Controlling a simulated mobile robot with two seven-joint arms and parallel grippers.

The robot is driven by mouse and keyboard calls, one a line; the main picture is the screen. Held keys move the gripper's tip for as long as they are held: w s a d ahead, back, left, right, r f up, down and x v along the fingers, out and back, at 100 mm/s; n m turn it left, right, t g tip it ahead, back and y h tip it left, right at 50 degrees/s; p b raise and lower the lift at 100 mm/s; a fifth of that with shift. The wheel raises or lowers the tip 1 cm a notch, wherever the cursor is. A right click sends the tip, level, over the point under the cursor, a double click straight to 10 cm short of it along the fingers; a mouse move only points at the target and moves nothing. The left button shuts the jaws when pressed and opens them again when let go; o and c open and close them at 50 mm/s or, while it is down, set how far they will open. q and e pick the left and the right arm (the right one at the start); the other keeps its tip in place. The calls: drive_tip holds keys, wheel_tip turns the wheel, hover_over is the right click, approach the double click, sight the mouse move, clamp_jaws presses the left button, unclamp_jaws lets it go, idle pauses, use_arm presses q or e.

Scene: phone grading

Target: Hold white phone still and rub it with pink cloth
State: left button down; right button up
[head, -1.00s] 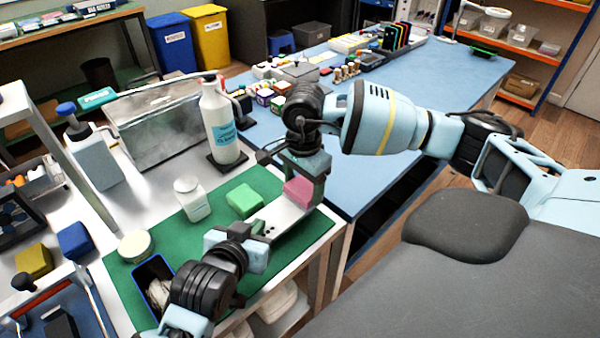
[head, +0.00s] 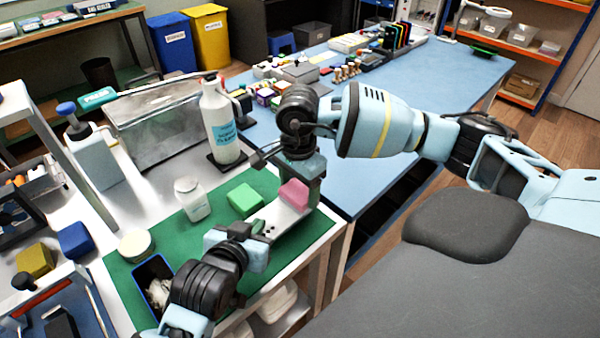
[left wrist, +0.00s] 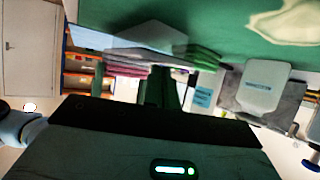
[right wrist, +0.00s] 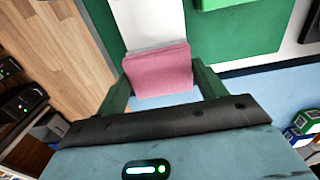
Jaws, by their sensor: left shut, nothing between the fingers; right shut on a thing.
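The white phone (head: 283,222) lies on the green mat (head: 222,262) near its right edge, partly hidden by my grippers. My left gripper (head: 262,232) is shut and empty, its fingertips at the phone's near-left end; I cannot tell whether they touch it. Its closed fingers (left wrist: 163,88) show in the left wrist view. My right gripper (head: 302,195) is shut on the pink cloth (head: 293,194), a folded block at the phone's far-right end. In the right wrist view the cloth (right wrist: 158,70) sits between the fingers, with the phone (right wrist: 148,20) just beyond.
A white jar (head: 191,200), a round tin (head: 135,245) and a blue-rimmed bin (head: 153,280) stand on or by the mat. A cleaner bottle (head: 219,122) stands behind. Blue table (head: 365,165) lies to the right.

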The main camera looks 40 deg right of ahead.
use_arm(q)
drive_tip(key=shift+a+f, duration=0.1)
drive_tip(key=shift+f, duration=0.25)
use_arm(e)
drive_tip(key=shift+a+f, duration=0.1)
drive_tip(key=shift+a, duration=0.05)
drive_tip(key=shift+s+a+f, duration=0.1)
drive_tip(key=shift+a+f, duration=0.05)
drive_tip(key=shift+a, duration=0.5)
drive_tip(key=shift+d, duration=0.15)
drive_tip(key=shift+d, duration=0.7)
drive_tip(key=shift+d, duration=0.15)
drive_tip(key=shift+d+r, duration=0.25)
drive_tip(key=shift+d, duration=0.4)
drive_tip(key=shift+r, duration=0.1)
